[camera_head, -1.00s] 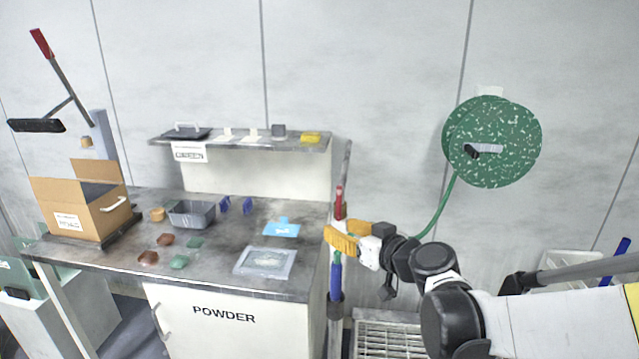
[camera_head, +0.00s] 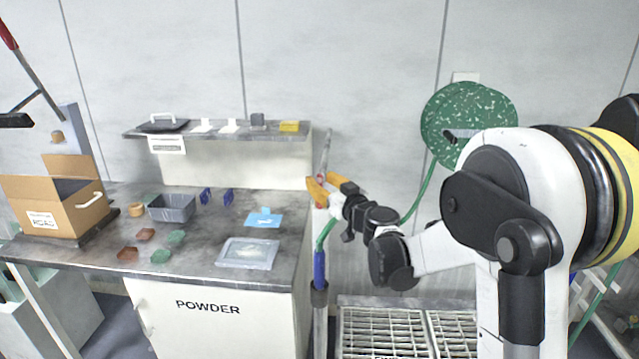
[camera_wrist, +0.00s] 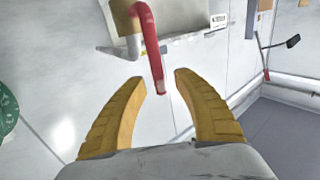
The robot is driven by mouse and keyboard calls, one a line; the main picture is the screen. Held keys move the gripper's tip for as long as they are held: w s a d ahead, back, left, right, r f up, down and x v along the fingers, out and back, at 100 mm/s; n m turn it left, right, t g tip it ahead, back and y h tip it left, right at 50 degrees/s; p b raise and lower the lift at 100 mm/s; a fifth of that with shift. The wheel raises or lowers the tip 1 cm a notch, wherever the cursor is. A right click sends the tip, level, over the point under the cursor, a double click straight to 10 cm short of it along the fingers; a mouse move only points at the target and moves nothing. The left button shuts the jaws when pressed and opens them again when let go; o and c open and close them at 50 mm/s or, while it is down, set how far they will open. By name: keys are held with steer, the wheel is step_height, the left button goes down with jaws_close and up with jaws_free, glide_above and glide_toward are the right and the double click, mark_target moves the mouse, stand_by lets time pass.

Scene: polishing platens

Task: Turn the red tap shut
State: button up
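The red tap handle (camera_wrist: 148,35) is a bent red lever in the wrist view, and its lower end reaches between my fingertips. In the head view a small part of the red tap (camera_head: 321,177) shows at the pipe to the right of the bench, mostly hidden by my fingers. My gripper (camera_wrist: 160,77) has its yellow fingers spread apart, with a gap on both sides of the lever. In the head view my gripper (camera_head: 318,190) is at the tap, above the blue hose fitting (camera_head: 319,268). I cannot tell whether a finger touches the lever.
The bench (camera_head: 105,255) with a grey bin (camera_head: 172,208), an open cardboard box (camera_head: 60,215) and several small pieces stands left of the pipe. A green hose reel (camera_head: 462,112) hangs on the wall to the right. A white grate (camera_head: 385,335) lies low beside the pipe.

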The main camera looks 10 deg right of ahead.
steer(key=shift+w+a, duration=0.1)
steer(key=shift+w, duration=0.3)
jaws_close()
steer(key=shift+a, duration=0.1)
